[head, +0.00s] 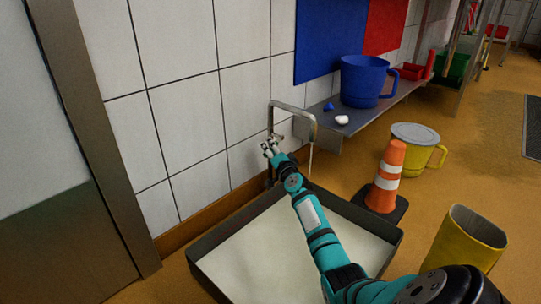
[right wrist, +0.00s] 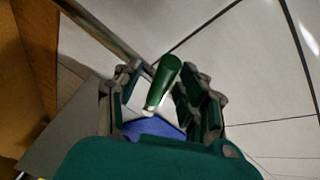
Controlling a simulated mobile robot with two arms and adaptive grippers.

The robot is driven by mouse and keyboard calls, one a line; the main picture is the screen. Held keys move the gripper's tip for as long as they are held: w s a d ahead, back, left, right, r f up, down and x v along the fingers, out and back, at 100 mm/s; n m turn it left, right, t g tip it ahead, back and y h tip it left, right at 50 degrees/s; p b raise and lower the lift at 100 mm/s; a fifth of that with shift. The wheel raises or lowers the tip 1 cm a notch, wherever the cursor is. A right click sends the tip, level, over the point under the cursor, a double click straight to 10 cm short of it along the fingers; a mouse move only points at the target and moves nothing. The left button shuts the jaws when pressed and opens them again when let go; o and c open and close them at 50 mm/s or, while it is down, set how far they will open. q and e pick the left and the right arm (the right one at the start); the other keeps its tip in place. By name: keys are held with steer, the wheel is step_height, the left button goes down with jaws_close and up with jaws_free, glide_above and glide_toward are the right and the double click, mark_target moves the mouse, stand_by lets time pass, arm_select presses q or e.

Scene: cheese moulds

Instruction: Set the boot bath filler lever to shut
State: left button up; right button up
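The boot bath (head: 212,272) is a dark tray of milky liquid on the floor by the tiled wall. Its metal filler pipe (head: 295,110) stands at the wall behind it. A thin pale streak, looking like running liquid, drops from the spout towards the bath. My right gripper (head: 270,148) is at the filler, low by the wall. In the right wrist view, the green lever handle (right wrist: 163,82) stands tilted between the two open fingers of my right gripper (right wrist: 165,98). Gaps show beside it; contact with the right-hand finger is unclear. My left gripper is out of view.
A low metal shelf (head: 328,136) right of the filler holds a blue jug (head: 364,82). An orange cone (head: 389,175), a lidded yellow jug (head: 418,150) and a yellow boot (head: 464,240) stand right of the bath. A metal door frame (head: 90,130) is at left.

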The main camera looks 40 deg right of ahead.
jaws_close()
stand_by(0.3)
stand_by(0.3)
